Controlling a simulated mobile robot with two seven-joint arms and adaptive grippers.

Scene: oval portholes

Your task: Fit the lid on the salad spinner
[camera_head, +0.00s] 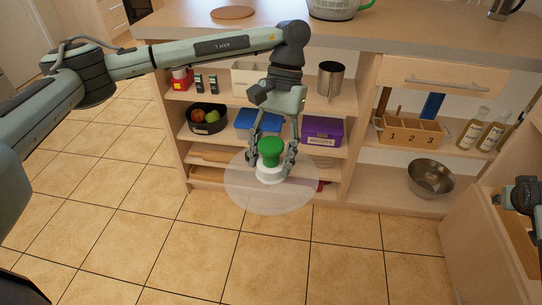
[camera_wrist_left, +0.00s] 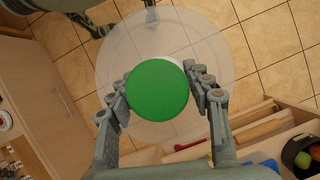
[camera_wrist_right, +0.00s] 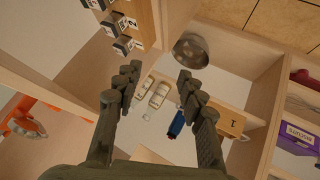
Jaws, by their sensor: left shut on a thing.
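The lid (camera_head: 242,190) is a clear round disc with a white hub and a green knob (camera_head: 271,150). My left gripper (camera_head: 275,160) is shut on the knob and holds the lid level in front of the shelves, below the counter top. In the left wrist view the green knob (camera_wrist_left: 158,90) sits between the fingers, with the clear disc (camera_wrist_left: 118,48) beyond it. The salad spinner (camera_head: 333,9) stands on the counter at the top edge, partly cut off, with a green handle. My right gripper (camera_wrist_right: 157,82) is open and empty.
The counter top (camera_head: 420,38) overhangs the open shelves. A round wooden board (camera_head: 232,12) lies left of the spinner. The shelves hold a purple box (camera_head: 322,131), a metal bowl (camera_head: 430,179) and bottles (camera_head: 473,130). The tiled floor (camera_head: 190,255) is clear.

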